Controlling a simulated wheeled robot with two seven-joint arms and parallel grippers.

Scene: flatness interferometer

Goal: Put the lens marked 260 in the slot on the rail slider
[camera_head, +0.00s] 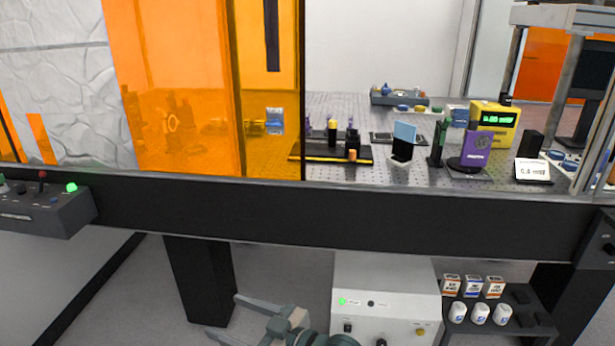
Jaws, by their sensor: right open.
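My right gripper (226,316) is at the bottom of the head view, low in front of the bench. Its two fingers are spread apart and empty, pointing left. A black rail with a yellow strip (318,157) lies on the bench behind the orange panel's edge. Small black, yellow and orange parts stand on it; I cannot tell which is the slider or its slot. I cannot make out a lens marked 260. Small boxes (472,286) and white containers (480,314) with unreadable labels stand on a dark shelf (505,331) at lower right. My left gripper is out of view.
The bench's dark front edge (350,210) crosses the view. A grey cabinet (386,292) stands below, right of my gripper. Orange panels (180,80) screen the bench's left part. A blue plate (404,131), purple panel (477,147) and yellow instrument (494,122) stand at right.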

